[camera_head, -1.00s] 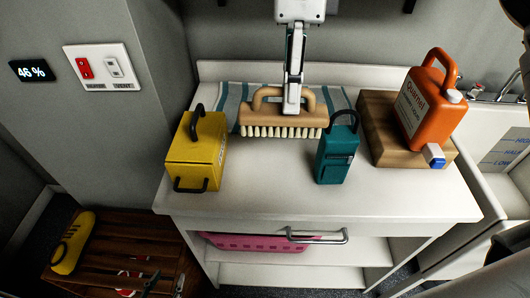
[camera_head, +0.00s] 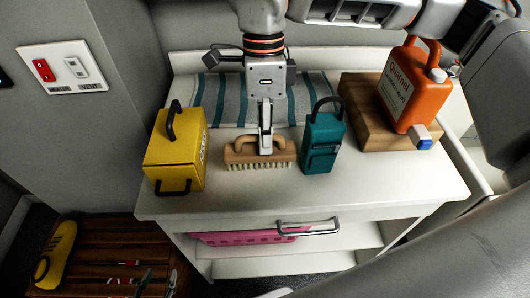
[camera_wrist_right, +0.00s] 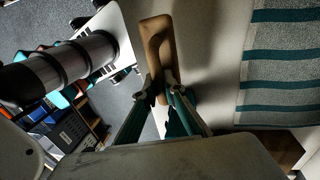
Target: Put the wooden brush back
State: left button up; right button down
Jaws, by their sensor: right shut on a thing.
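The wooden brush (camera_head: 242,155) is between the yellow box and the teal box, in front of the striped towel (camera_head: 225,103). Its bristles point down, at or just above the white countertop (camera_head: 300,198); I cannot tell if they touch. My right gripper (camera_head: 264,150) comes down from above and is shut on the brush's handle. In the right wrist view the fingers (camera_wrist_right: 164,97) close on the brush (camera_wrist_right: 156,40), with the towel (camera_wrist_right: 283,72) to the right. My left gripper is not in view.
The yellow box (camera_head: 172,155) stands left of the brush, and the teal box (camera_head: 322,145) stands close on its right. An orange jug (camera_head: 412,90) sits on a wooden block (camera_head: 365,122) further right. The counter's front strip is clear. A pink basket (camera_head: 245,238) is below.

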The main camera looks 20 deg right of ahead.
jog(key=shift+w+x, duration=0.25)
jog(key=shift+x, duration=1)
jog(key=shift+w+x, duration=0.25)
jog(key=shift+x, duration=1)
jog(key=shift+d+f, duration=0.15)
jog(key=shift+f, duration=0.05)
jog(key=c, duration=2.1)
grip_release()
jog(key=shift+c, duration=0.2)
jog(key=v, duration=1.2)
jog(key=shift+s+r, duration=0.1)
jog(key=shift+r, duration=0.05)
